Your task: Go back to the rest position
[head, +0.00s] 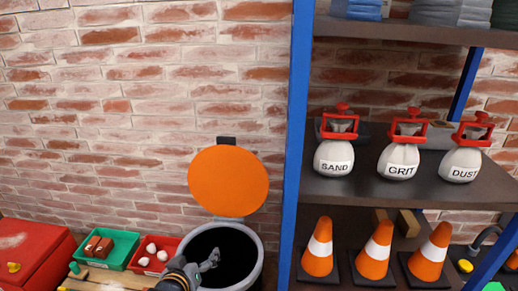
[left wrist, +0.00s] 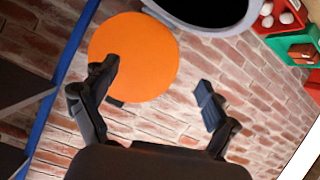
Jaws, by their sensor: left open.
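My left gripper (head: 207,263) shows low in the head view, in front of the dark opening of a round grey bin (head: 258,262). In the left wrist view its two fingers (left wrist: 157,98) are spread wide with nothing between them. A flat orange disc (head: 228,181) is upright against the brick wall, above the bin, with a dark mount at its top edge. The disc (left wrist: 133,56) also shows in the left wrist view, partly behind one finger. My right gripper is in neither view.
A blue-framed shelf (head: 296,130) stands at right, holding white sacks with red clamps labelled SAND (head: 334,158), GRIT (head: 398,161) and DUST (head: 461,164). Orange cones (head: 318,250) stand below. A green tray (head: 123,240), a red tray (head: 140,268) and a red box (head: 30,250) are at left.

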